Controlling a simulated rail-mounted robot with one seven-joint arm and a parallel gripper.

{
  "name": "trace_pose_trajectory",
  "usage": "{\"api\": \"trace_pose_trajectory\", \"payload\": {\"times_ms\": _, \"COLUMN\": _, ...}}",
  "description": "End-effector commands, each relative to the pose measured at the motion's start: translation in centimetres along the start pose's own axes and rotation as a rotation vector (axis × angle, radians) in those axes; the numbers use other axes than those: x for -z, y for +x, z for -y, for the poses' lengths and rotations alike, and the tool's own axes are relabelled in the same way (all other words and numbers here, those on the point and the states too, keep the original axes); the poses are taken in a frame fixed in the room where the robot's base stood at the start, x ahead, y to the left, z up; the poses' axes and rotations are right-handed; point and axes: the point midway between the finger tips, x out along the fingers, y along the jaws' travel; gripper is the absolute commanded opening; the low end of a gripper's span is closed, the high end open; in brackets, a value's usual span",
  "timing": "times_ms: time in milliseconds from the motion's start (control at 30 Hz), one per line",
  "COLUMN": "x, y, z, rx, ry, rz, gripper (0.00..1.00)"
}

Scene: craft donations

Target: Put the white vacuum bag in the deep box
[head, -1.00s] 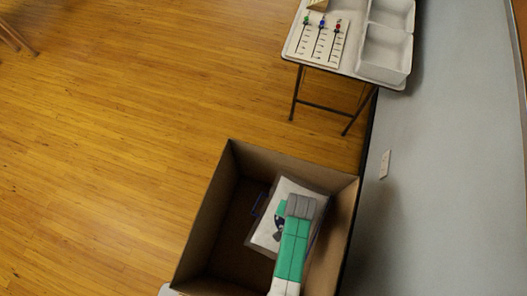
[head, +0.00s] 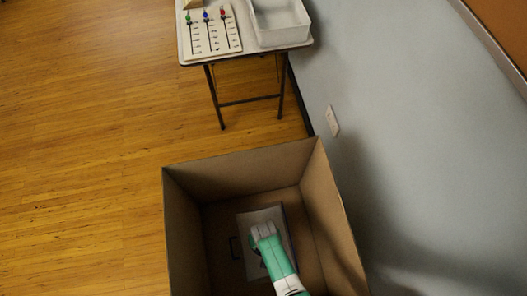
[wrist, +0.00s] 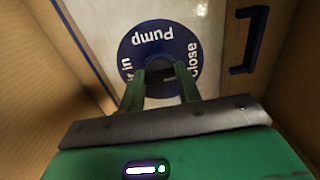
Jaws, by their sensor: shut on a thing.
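The white vacuum bag (head: 263,216) is inside the deep box (head: 182,215), flat side up, below the rim. In the wrist view the white bag (wrist: 205,18) has a round blue label with the words "Pump" and "close", and a blue strip along its left edge. A dark blue handle (wrist: 247,40) shows beside it, over brown cardboard. My gripper (wrist: 160,78) is shut on the bag at the middle of the round label. In the head view my arm hides the fingers and the bag's near part. I cannot tell whether the bag touches the box floor.
The box's tall cardboard walls surround my gripper. A table (head: 308,42) beyond the box holds a white tray (head: 285,35) and a board with coloured pegs (head: 212,35). A grey wall (head: 420,120) rises at the right. Open wooden floor lies at the left.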

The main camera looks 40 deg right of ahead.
Motion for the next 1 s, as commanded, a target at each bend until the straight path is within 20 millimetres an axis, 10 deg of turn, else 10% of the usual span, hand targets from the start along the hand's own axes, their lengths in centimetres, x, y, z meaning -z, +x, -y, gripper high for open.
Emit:
{"api": "trace_pose_trajectory", "payload": {"times_ms": 300, "x": 0.1, "y": 4.2, "z": 0.0, "rx": 0.001, "ry": 0.001, "rz": 0.000, "gripper": 0.00}}
{"api": "trace_pose_trajectory", "payload": {"times_ms": 700, "x": 0.0, "y": 4.5, "z": 0.0, "rx": 0.000, "ry": 0.000, "rz": -0.001, "gripper": 0.00}}
{"api": "trace_pose_trajectory", "payload": {"times_ms": 733, "x": 0.0, "y": 4.5, "z": 0.0, "rx": 0.000, "ry": 0.000, "rz": -0.001, "gripper": 0.35}}
{"api": "trace_pose_trajectory", "payload": {"times_ms": 800, "x": 0.0, "y": 4.4, "z": 0.0, "rx": 0.000, "ry": 0.000, "rz": 0.000, "gripper": 0.49}}
{"api": "trace_pose_trajectory", "payload": {"times_ms": 1000, "x": 0.0, "y": 4.4, "z": 0.0, "rx": 0.000, "ry": 0.000, "rz": 0.000, "gripper": 0.55}}
